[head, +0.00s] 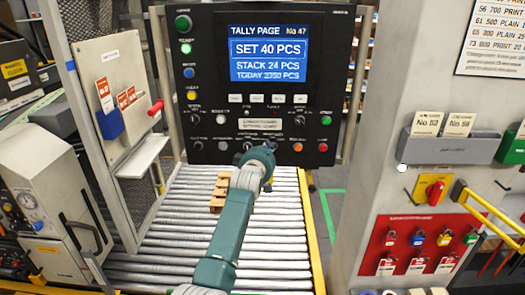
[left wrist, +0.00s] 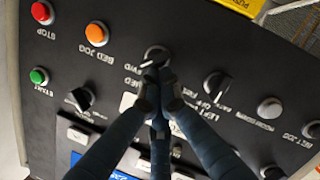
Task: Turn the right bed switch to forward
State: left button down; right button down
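The right bed switch is a black rotary knob (left wrist: 156,56) with part of a FWD and BED label beside it. It shows in the left wrist view, just past the fingertips. My left gripper (left wrist: 158,76) has its fingers converging at the knob's near edge. Whether they touch or grip it cannot be told. In the head view my left gripper (head: 262,158) is at the lower row of the black control panel (head: 335,85) and hides this switch. The knob's exact pointer position is unclear. My right gripper is not in view.
Beside the switch are an orange bed jog button (left wrist: 96,33), a red stop button (left wrist: 42,12) and the left bed knob (left wrist: 216,82). A roller conveyor (head: 180,225) lies below the panel. A grey pillar (head: 375,190) stands at right, a mesh guard (head: 88,25) at left.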

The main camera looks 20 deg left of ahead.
pick_arm(q)
jog(key=shift+d+m, duration=0.25)
jog(key=shift+m, duration=0.55)
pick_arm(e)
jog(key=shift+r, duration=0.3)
pick_arm(q)
jog(key=shift+s+g+p, duration=0.15)
jog(key=shift+g+p, duration=0.15)
jog(key=shift+p, duration=0.05)
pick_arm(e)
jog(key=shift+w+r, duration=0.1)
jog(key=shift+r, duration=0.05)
